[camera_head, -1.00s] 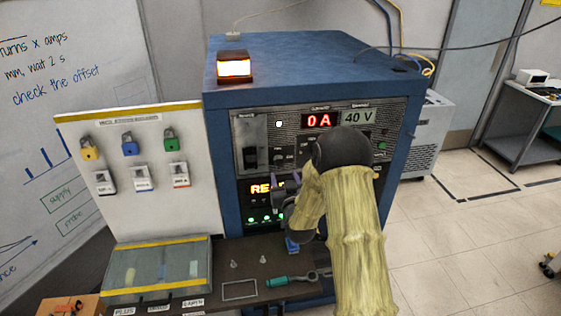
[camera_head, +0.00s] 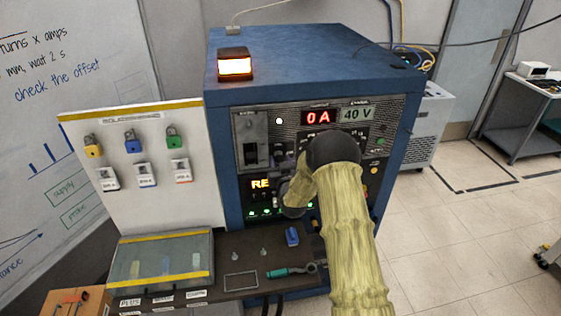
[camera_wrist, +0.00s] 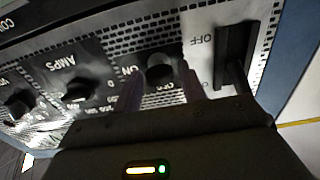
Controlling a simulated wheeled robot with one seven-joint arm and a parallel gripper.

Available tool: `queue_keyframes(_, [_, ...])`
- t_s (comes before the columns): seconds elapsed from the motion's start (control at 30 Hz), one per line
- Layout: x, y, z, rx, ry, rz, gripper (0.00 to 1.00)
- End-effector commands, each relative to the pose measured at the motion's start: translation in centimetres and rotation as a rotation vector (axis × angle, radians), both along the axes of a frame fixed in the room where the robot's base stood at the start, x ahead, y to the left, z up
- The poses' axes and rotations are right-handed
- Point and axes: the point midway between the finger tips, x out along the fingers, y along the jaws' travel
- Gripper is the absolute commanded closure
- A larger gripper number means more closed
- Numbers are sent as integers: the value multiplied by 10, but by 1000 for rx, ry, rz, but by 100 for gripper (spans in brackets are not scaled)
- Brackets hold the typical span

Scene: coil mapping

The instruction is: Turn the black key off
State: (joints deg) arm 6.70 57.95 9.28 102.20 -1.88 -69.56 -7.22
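The black key (camera_wrist: 160,70) is a dark round knob on the power supply's front panel, in the wrist view, with ON and OFF lettering around it. My gripper (camera_wrist: 162,88) has its two purple-tinted fingers apart, one on each side of the key. I cannot tell whether they touch it. In the head view my gripper (camera_head: 292,160) is up at the panel of the blue cabinet (camera_head: 222,165), left of the 0 A display (camera_head: 318,117). My arm and wrist hide part of the panel there, and the key is not clear in that view.
A breaker switch (camera_wrist: 234,55) marked OFF sits beside the key, and AMPS knobs (camera_wrist: 78,88) on the other side. A board with padlocks (camera_head: 133,146) stands left. The shelf below holds a blue item (camera_head: 292,236) and a teal-handled tool (camera_head: 285,272).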

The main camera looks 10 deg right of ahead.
Motion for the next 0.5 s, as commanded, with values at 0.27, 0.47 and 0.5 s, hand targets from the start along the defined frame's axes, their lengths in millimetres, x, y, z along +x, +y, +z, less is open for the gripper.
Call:
queue_keyframes(0.27, [0, 0, 0, -1, 0, 0, 92])
queue_keyframes(0.47, [0, 0, -1, -18, -1, 0, 92])
queue_keyframes(0.5, [0, 0, -1, -26, -2, 0, 92])
